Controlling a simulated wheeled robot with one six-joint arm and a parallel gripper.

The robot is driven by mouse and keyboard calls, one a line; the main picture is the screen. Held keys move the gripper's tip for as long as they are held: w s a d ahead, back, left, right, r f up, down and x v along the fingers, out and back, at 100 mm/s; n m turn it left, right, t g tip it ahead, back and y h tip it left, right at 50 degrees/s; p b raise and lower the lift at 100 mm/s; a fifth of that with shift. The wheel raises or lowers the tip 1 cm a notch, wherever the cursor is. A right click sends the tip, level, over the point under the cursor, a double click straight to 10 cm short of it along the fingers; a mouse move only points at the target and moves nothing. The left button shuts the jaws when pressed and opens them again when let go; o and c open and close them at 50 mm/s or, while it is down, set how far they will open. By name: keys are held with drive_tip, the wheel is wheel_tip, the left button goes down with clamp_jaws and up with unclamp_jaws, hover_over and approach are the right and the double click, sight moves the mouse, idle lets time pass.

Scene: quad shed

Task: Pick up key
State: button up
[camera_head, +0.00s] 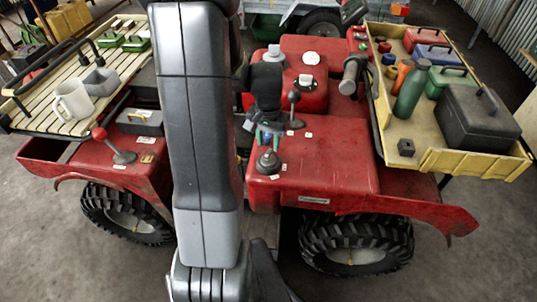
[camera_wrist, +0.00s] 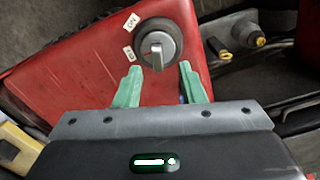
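A silver key (camera_wrist: 157,50) stands in a round grey switch on a red panel in the wrist view, with small white labels to its left. My gripper (camera_wrist: 160,67) has two green fingers spread apart with nothing between them. The key shows between and just beyond the fingertips; I see no contact. In the head view my gripper (camera_head: 268,136) points down over the red bodywork of the quad, above a silver round fitting (camera_head: 268,161). I cannot tell there whether this fitting is the key's switch.
A lever with a dark knob (camera_head: 294,100) rises just right of my gripper. A yellow tray (camera_head: 432,133) with boxes and bottles is at the right.

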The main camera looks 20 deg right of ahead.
sight(269, 151)
drive_tip(key=shift+s+f+p, duration=0.15)
drive_tip(key=shift+f+p, duration=0.25)
drive_tip(key=shift+f, duration=1.95)
clamp_jaws()
